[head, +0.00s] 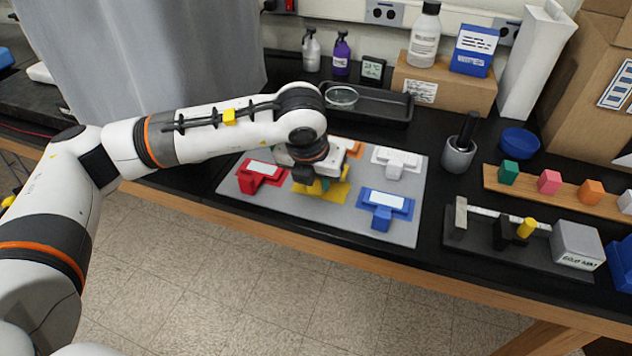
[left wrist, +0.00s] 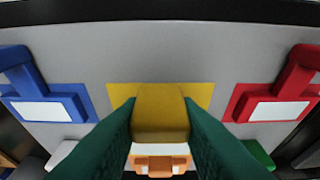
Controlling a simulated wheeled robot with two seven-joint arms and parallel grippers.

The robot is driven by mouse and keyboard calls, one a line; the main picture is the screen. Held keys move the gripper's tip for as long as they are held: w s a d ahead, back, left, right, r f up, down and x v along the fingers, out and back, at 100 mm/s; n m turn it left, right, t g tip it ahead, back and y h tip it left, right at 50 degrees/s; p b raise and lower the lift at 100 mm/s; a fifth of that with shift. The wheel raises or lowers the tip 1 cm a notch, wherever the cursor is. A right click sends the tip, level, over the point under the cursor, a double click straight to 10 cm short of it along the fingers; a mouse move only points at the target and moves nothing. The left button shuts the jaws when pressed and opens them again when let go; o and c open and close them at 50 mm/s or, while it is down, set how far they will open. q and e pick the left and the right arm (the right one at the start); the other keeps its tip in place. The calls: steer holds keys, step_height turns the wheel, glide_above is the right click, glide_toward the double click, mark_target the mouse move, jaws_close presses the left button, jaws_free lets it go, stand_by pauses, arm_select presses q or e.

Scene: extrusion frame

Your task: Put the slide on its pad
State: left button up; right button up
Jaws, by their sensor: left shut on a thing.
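My left gripper (head: 318,182) is over the yellow pad (head: 336,194) on the grey board, pointing down. In the left wrist view its green fingers (left wrist: 160,122) are shut on a yellow slide (left wrist: 161,108). The yellow pad (left wrist: 204,94) shows on both sides of the slide, so the slide is over or on it. I cannot tell whether the slide touches the pad. The slide's lower part is hidden by the fingers and by its own top. My right gripper is not in view.
On the grey board (head: 408,222), a red piece (head: 250,182), a blue piece (head: 382,218), a white piece (head: 395,167) and an orange piece (left wrist: 158,163) surround the yellow pad. A black tray (head: 385,107) with a glass dish lies behind. A pestle and mortar (head: 458,155) stands right.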

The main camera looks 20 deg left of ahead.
arm_select(q)
step_height(320, 180, down, 2)
steer(key=shift+f, duration=0.1)
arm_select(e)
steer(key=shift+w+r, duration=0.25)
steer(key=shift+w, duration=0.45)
arm_select(q)
steer(key=o, duration=1)
steer(key=shift+c, duration=0.2)
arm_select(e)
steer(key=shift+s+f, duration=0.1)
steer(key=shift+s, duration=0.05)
arm_select(q)
steer(key=shift+r, duration=0.2)
steer(key=b+v, duration=0.1)
steer(key=v, duration=1)
steer(key=shift+s+r+b, duration=0.2)
steer(key=shift+r+b, duration=0.15)
steer(key=shift+b, duration=0.05)
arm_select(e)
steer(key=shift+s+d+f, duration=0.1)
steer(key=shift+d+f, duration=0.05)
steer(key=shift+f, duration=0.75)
